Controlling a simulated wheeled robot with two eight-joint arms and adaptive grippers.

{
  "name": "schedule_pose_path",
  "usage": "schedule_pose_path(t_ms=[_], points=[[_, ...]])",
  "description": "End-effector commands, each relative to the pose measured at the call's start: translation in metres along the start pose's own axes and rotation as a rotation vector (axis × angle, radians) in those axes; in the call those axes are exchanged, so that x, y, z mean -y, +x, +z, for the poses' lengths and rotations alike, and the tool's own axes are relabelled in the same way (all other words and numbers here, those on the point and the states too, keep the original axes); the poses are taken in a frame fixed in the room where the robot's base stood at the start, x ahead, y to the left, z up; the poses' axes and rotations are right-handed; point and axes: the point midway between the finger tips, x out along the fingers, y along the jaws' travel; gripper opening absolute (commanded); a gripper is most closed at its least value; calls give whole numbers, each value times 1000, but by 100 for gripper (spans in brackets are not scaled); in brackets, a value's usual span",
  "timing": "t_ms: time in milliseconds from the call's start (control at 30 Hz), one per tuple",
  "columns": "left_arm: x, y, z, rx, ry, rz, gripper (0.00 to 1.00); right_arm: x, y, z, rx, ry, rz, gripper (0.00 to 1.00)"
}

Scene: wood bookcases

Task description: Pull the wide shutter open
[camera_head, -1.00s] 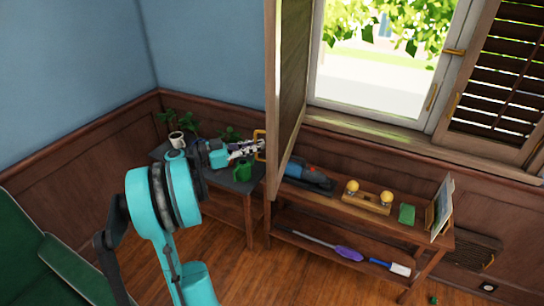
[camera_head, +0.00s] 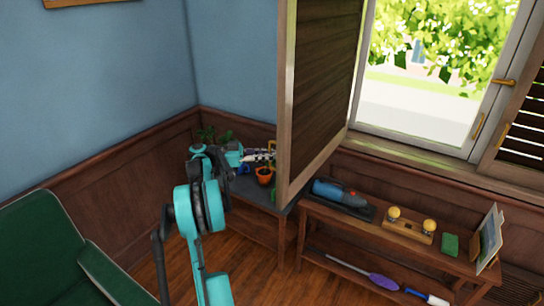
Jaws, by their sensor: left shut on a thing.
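The wide shutter (camera_head: 322,90) is a tall wooden louvred panel hinged at the window's left side. It stands swung out into the room, with its louvred face showing and its free edge toward the left. A brass handle (camera_head: 272,148) sits at that free edge, partly hidden. My left gripper (camera_head: 265,156) is shut on the handle, beside the panel's edge. My right gripper is not in view.
A dark corner table (camera_head: 262,195) with plants (camera_head: 210,134) and an orange pot (camera_head: 264,176) lies below my gripper. A wooden bench (camera_head: 375,232) holds a blue tool (camera_head: 338,192). A green armchair (camera_head: 45,250) is at left. The other shutter (camera_head: 525,125) is at right.

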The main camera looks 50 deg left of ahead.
Motion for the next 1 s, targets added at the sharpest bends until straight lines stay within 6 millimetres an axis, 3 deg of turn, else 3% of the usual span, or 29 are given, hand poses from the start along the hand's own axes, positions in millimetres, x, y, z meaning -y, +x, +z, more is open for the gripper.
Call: schedule_pose_path(t_ms=[167, 200, 267, 633, 767, 1000], points=[[-1, -1, 1, 3, -2, 0, 0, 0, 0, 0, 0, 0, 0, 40], [-1, -1, 1, 3, -2, 0, 14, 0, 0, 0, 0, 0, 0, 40], [-1, -1, 1, 3, -2, 0, 29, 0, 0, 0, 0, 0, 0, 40], [0, -5, 0, 1, -1, -2, 29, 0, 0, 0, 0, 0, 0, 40], [0, -24, 0, 1, -1, -4, 29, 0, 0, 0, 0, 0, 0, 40], [0, -77, 1, 1, -1, -4, 29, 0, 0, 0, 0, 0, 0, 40]])
